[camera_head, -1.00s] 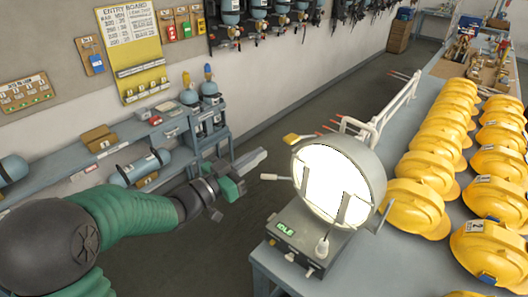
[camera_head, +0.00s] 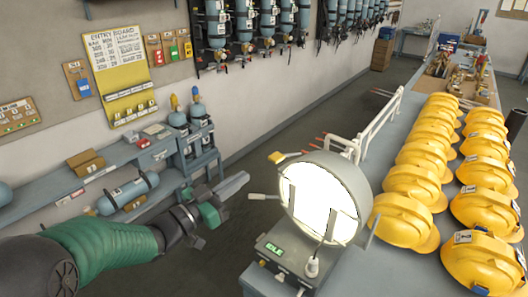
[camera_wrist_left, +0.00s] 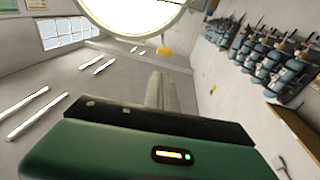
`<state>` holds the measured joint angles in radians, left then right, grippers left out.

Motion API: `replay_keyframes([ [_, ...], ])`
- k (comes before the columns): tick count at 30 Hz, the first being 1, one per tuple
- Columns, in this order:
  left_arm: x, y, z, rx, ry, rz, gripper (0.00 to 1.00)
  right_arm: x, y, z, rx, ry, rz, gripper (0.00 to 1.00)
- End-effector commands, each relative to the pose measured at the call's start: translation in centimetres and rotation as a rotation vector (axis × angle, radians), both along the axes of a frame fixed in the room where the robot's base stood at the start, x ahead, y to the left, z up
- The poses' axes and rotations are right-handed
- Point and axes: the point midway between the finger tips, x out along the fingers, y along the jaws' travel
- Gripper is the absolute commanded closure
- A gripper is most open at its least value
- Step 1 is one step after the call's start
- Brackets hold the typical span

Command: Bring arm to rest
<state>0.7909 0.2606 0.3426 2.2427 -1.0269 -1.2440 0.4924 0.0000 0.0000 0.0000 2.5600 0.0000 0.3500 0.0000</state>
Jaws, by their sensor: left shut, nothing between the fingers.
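My left arm comes in from the lower left in the head view, with green and dark links. Its gripper (camera_head: 232,186) is shut with nothing in it. It is over the floor gap between the wall bench and the table, left of the round lit device. The left wrist view shows the closed fingers (camera_wrist_left: 160,90) beyond the green gripper body. The round device (camera_head: 322,200) has a bright white face and a base with a green "IDLE" display (camera_head: 274,249). My right gripper does not show.
Yellow helmets (camera_head: 412,173) stand in rows on the right table, with a white rack (camera_head: 382,125) beside them. The blue-grey wall bench (camera_head: 60,208) holds cylinders (camera_head: 128,193). Breathing sets (camera_head: 243,22) hang on the wall.

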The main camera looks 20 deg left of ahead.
Motion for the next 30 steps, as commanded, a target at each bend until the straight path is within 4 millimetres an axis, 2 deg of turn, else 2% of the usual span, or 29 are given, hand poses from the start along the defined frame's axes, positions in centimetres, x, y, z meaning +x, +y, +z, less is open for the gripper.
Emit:
replay_keyframes([
  [2,0.1,0.2,-0.3,0.003,0.007,0.007,1.0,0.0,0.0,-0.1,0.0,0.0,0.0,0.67],
  [5,1.0,0.2,-2.8,0.037,0.077,0.074,1.0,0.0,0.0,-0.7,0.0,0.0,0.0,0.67],
  [8,1.5,0.7,-8.8,0.119,0.264,0.227,1.0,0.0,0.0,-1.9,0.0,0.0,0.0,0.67],
  [9,0.9,1.0,-12.0,0.158,0.373,0.294,1.0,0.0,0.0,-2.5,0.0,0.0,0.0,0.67],
  [11,-1.3,1.2,-17.0,0.219,0.56,0.382,1.0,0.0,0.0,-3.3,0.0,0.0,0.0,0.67],
  [12,-3.4,1.2,-20.0,0.253,0.687,0.423,1.0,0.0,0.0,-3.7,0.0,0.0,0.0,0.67],
  [14,-7.2,0.7,-23.9,0.291,0.871,0.457,1.0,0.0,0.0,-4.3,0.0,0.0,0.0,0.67],
  [15,-9.8,0.1,-26.0,0.309,0.985,0.464,1.0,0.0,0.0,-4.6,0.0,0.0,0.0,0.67],
  [18,-15.7,-1.6,-29.4,0.337,1.215,0.446,1.0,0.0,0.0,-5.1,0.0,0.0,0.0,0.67],
  [21,-19.6,-3.1,-30.9,0.346,1.358,0.415,1.0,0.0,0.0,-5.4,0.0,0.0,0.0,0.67],
  [23,-20.9,-3.6,-31.3,0.348,1.403,0.402,1.0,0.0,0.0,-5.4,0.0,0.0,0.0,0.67],
  [30,-21.4,-3.8,-31.3,0.349,1.425,0.396,1.0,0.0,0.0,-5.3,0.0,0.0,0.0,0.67],
])
